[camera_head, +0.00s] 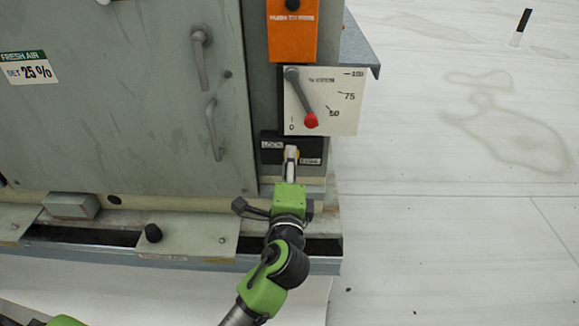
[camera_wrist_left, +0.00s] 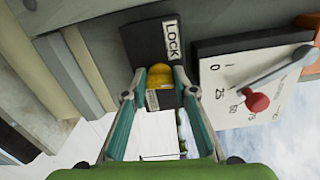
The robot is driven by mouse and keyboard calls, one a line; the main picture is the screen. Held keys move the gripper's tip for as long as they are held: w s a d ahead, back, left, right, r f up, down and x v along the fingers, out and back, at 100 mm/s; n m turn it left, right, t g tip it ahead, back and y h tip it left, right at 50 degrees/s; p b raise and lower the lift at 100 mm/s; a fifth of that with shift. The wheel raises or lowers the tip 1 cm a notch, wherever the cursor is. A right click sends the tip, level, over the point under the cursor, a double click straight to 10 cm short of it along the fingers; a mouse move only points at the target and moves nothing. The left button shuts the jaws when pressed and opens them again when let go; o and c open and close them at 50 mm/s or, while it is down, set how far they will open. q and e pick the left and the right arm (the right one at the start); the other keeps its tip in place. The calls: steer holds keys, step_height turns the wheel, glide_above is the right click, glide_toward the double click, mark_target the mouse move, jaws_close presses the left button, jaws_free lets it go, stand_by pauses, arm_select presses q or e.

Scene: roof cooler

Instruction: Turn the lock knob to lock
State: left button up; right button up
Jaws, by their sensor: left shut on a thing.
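The lock knob is yellow and sits on a black plate on the cooler's front, below the white dial. In the left wrist view the yellow knob (camera_wrist_left: 157,76) shows between my left gripper's fingers (camera_wrist_left: 159,92), under the LOCK label (camera_wrist_left: 173,41). In the head view my left gripper (camera_head: 291,154) reaches up to the black lock plate (camera_head: 270,152) and is shut on the knob, which it mostly hides. The knob's exact angle is hard to tell. My right gripper is not in view.
Just above the plate is the white dial panel (camera_head: 345,98) with a grey lever and red tip (camera_head: 310,120). An orange box (camera_head: 292,28) is higher up. Door handles (camera_head: 213,130) stick out on the left. The pale roof floor (camera_head: 450,220) at right is mostly clear.

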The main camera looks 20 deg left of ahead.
arm_select(q)
steer(key=shift+f+n, duration=0.15)
steer(key=shift+n, duration=0.45)
steer(key=o, duration=1.1)
steer(key=v, duration=1.2)
